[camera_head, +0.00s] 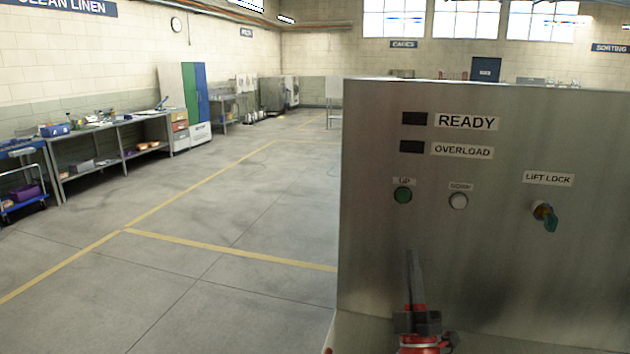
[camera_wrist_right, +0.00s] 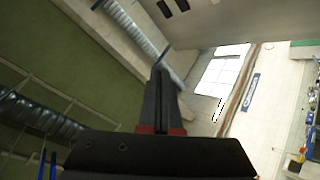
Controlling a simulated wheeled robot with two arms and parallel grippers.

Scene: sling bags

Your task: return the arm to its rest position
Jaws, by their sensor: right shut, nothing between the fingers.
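My right gripper (camera_head: 410,260) rises from the bottom of the head view, in front of the lower left part of a metal control panel (camera_head: 400,285). Its dark fingers are together, with nothing between them. I cannot tell whether the fingertips touch the panel. My left gripper is in neither view.
Open floor (camera_head: 220,225) with yellow lines lies to the left. A long workbench (camera_head: 110,145) and a blue trolley (camera_head: 22,196) stand along the left wall.

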